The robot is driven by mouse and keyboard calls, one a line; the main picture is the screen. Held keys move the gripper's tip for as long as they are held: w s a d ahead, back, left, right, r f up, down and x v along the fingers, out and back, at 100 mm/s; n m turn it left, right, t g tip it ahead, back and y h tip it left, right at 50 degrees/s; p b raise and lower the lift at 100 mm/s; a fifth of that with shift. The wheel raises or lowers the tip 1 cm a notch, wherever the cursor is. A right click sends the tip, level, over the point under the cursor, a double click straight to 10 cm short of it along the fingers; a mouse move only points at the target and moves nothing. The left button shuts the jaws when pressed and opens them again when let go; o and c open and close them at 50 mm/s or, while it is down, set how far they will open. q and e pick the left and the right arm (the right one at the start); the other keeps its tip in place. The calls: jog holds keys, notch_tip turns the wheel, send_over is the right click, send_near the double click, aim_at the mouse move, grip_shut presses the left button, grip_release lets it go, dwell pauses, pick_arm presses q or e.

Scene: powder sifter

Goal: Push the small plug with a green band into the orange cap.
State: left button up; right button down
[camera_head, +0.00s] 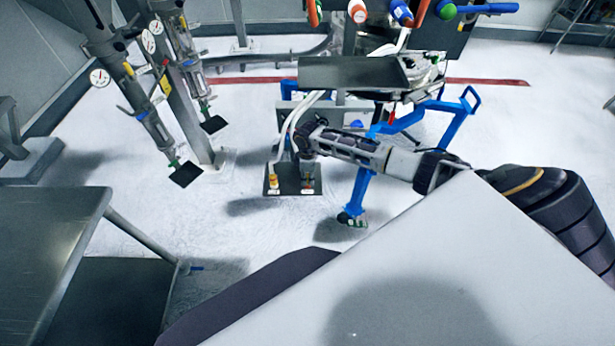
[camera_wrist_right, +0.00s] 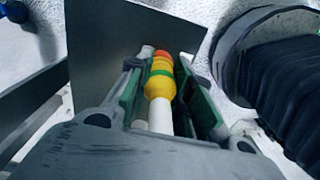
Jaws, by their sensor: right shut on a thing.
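My right gripper (camera_head: 304,142) reaches in from the right in the head view, just above a small dark plate. In the right wrist view my right gripper (camera_wrist_right: 165,80) is shut on the plug (camera_wrist_right: 159,84), which has a yellow body and a green band. A white cylindrical part (camera_wrist_right: 160,116) is in line with it on the near side. An orange piece (camera_wrist_right: 162,55) shows at the plug's far end, apparently the orange cap. I cannot tell whether it is joined to the plug or just behind it. My left gripper is not in view.
The small dark plate (camera_head: 291,190) carries a yellow-and-orange piece (camera_head: 274,182) and another small piece (camera_head: 308,184). A blue frame (camera_head: 364,180) stands close to its right. Pale hoses (camera_head: 293,122) run down beside my gripper. A metal table (camera_head: 50,230) is at left; floor between is clear.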

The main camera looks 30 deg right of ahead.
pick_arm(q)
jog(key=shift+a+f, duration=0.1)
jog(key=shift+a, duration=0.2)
pick_arm(e)
jog(key=shift+f, duration=0.2)
jog(key=c, duration=1.4)
grip_release()
jog(key=shift+o, duration=1.1)
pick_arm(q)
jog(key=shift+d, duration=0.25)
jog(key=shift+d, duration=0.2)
pick_arm(e)
jog(key=shift+r, duration=0.1)
jog(key=shift+r, duration=0.8)
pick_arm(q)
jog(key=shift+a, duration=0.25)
pick_arm(e)
notch_tip(320, 180, up, 10)
jog(key=shift+r, duration=0.1)
